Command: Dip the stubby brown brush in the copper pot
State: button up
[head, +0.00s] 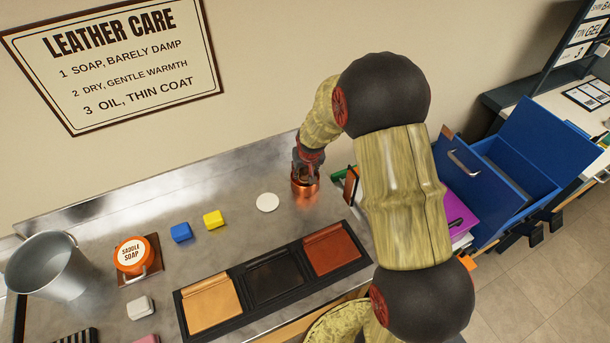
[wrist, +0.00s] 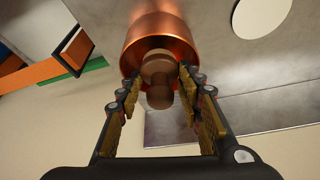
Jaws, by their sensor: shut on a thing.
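The copper pot (head: 305,187) stands on the metal bench, right of the white disc. In the wrist view the pot (wrist: 158,30) is seen with its open mouth facing the camera. The stubby brown brush (wrist: 157,80) is between my fingers, with its rounded brown handle end showing. Its far end is hidden inside the pot's mouth. My gripper (wrist: 160,88) is shut on the brush at the pot's rim. In the head view my gripper (head: 308,165) is directly above the pot, and the brush is too small to make out there.
A white disc (head: 267,202) lies left of the pot. A tray of three colour pads (head: 274,279) lies in front. Yellow (head: 213,219) and blue (head: 181,232) blocks, a saddle soap tin (head: 133,255) and a metal bucket (head: 50,268) are further left. A blue bin (head: 515,165) stands right.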

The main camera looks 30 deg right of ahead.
jog(key=shift+r+p, duration=1.55)
jog(key=shift+r, duration=1.4)
jog(key=shift+r+p, duration=1.15)
jog(key=shift+r, duration=0.85)
